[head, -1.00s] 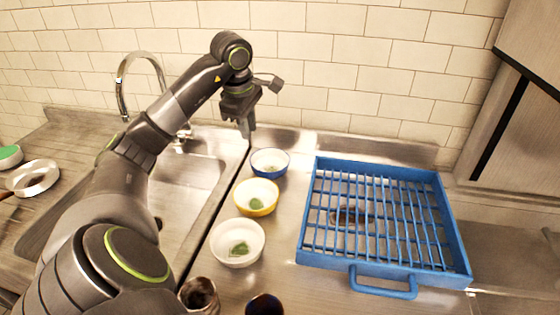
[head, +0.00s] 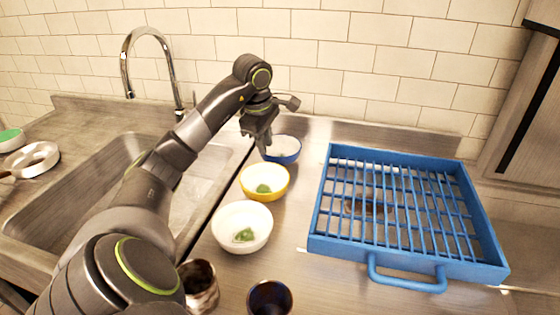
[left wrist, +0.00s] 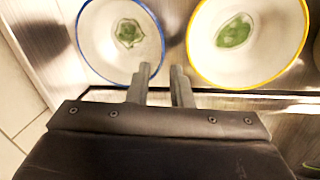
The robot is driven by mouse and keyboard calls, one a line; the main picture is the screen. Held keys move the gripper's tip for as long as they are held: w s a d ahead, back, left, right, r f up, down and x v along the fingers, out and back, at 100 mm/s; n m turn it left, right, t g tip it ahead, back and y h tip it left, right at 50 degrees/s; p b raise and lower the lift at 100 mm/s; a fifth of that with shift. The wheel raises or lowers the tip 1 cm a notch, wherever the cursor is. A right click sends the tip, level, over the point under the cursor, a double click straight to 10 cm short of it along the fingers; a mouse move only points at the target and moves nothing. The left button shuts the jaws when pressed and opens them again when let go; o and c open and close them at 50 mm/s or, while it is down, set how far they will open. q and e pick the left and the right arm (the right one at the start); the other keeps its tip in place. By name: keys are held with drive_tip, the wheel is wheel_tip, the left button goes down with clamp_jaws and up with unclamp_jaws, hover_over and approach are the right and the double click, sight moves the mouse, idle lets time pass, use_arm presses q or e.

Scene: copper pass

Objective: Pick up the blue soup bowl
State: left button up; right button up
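The blue soup bowl (head: 286,151) is white inside with a blue rim, at the back of a row of bowls by the sink's right edge. A green leaf mark shows inside it in the left wrist view (left wrist: 100,35). My left gripper (head: 266,149) is at the bowl's left side and hides part of it. In the left wrist view its fingers (left wrist: 162,70) are a little apart with nothing visibly held between them. The left fingertip overlaps the blue rim there; I cannot tell whether it touches. My right gripper is not in view.
A yellow bowl (head: 250,184) and a white bowl (head: 228,236) stand in front of the blue one. Two cups, one mottled (head: 199,285) and one dark (head: 270,299), are nearer. A blue rack (head: 350,248) is right, the sink (head: 80,190) left.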

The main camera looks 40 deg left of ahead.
sight(269, 157)
use_arm(q)
drive_tip(key=shift+p+x, duration=0.65)
drive_tip(key=shift+x, duration=2.05)
drive_tip(key=shift+w+d, duration=0.15)
drive_tip(key=shift+c, duration=0.5)
drive_tip(key=shift+r, duration=0.1)
clamp_jaws()
